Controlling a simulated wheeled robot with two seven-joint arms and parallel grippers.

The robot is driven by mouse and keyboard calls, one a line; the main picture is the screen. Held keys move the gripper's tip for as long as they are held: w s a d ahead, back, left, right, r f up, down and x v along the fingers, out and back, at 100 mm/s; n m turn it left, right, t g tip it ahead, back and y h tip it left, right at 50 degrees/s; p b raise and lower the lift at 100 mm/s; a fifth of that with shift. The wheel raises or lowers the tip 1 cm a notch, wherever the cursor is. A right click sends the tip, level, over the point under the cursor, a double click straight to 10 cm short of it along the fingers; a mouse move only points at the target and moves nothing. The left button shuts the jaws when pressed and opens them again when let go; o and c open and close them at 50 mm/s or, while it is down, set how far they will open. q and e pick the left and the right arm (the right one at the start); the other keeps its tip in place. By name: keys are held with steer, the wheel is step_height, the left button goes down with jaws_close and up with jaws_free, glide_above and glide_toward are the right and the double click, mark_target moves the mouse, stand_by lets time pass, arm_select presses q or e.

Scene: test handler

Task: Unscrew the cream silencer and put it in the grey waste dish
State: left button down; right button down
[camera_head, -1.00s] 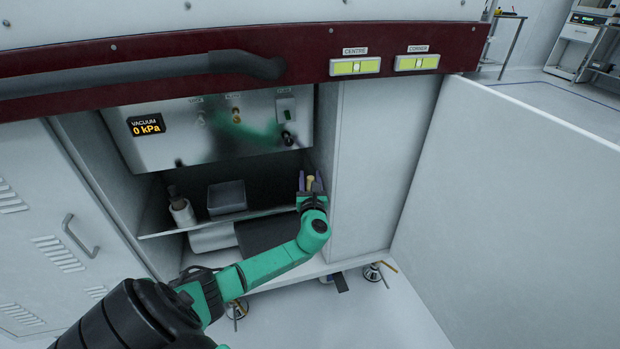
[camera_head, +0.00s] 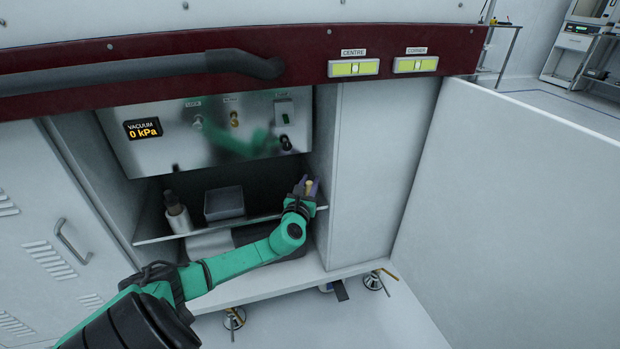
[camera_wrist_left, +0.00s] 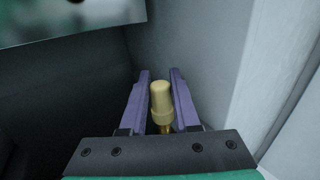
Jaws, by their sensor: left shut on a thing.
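The cream silencer (camera_wrist_left: 161,97) is a small rounded cylinder with a brass end pointing toward my palm. My left gripper (camera_wrist_left: 159,98) is shut on it, one purple finger on each side. In the head view the left gripper (camera_head: 310,188) is at the right end of the shelf, below the metal panel, with the silencer (camera_head: 309,186) small between its fingers. It shows apart from the panel. The grey waste dish (camera_head: 224,215) is a square open tray on the shelf, left of the gripper. Its inside looks empty. My right gripper is not in view.
A capped bottle (camera_head: 178,216) stands on the shelf (camera_head: 160,238) left of the dish. The metal panel (camera_head: 165,152) with fittings hangs above. The cabinet's right wall (camera_head: 324,150) is close beside my gripper. Dark and grey cylinders lie below the shelf.

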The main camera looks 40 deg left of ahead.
arm_select(q)
steer(key=shift+w+r+n+g+y+p, duration=0.1)
steer(key=shift+r+n+g+y+p, duration=0.25)
steer(key=shift+y, duration=0.2)
steer(key=shift+r+n+g+y+p, duration=0.1)
steer(key=shift+n+g+y+p, duration=0.15)
steer(key=shift+n+y, duration=0.25)
steer(key=shift+a+f+n+g+y, duration=0.15)
steer(key=shift+f+n+g+y, duration=0.25)
steer(key=shift+n+g+y, duration=0.55)
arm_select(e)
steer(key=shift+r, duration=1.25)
